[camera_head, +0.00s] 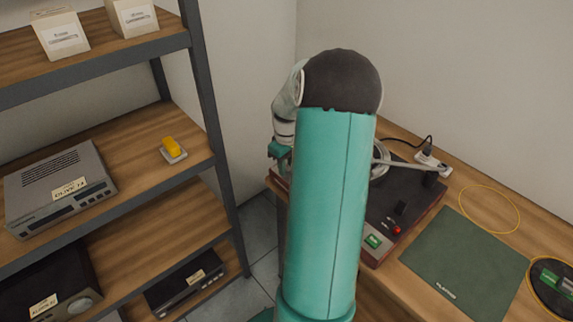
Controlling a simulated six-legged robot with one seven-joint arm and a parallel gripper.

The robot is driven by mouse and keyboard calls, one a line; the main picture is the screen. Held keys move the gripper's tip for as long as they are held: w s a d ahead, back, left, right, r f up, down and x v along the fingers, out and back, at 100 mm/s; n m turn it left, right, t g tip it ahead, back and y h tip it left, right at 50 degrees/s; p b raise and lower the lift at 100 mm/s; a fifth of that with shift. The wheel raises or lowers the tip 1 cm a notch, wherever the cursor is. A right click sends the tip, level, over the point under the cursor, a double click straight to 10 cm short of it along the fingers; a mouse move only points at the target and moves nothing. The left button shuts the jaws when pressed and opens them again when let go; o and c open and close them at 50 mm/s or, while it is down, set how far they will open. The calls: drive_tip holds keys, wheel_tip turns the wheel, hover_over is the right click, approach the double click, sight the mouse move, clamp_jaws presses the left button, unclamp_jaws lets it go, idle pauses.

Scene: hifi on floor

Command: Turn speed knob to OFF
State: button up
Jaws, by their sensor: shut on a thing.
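A record player (401,196) with a dark top and reddish-brown sides stands on the wooden table at the right. Its left part and middle are hidden behind my teal arm. My gripper (281,158) shows only in part, left of the arm at the player's left corner. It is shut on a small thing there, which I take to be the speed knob. The knob and the fingertips are hidden, so the knob's setting cannot be read. A red button (396,230) and a green label (373,241) show on the player's near right part.

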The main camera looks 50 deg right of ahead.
drive_tip(key=m, duration=0.4)
drive_tip(key=shift+w, duration=0.1)
drive_tip(key=shift+m, duration=2)
drive_tip(key=o, duration=1)
drive_tip(key=shift+c, duration=0.2)
drive_tip(key=shift+r, duration=0.1)
wheel_tip(320, 180, up, 14)
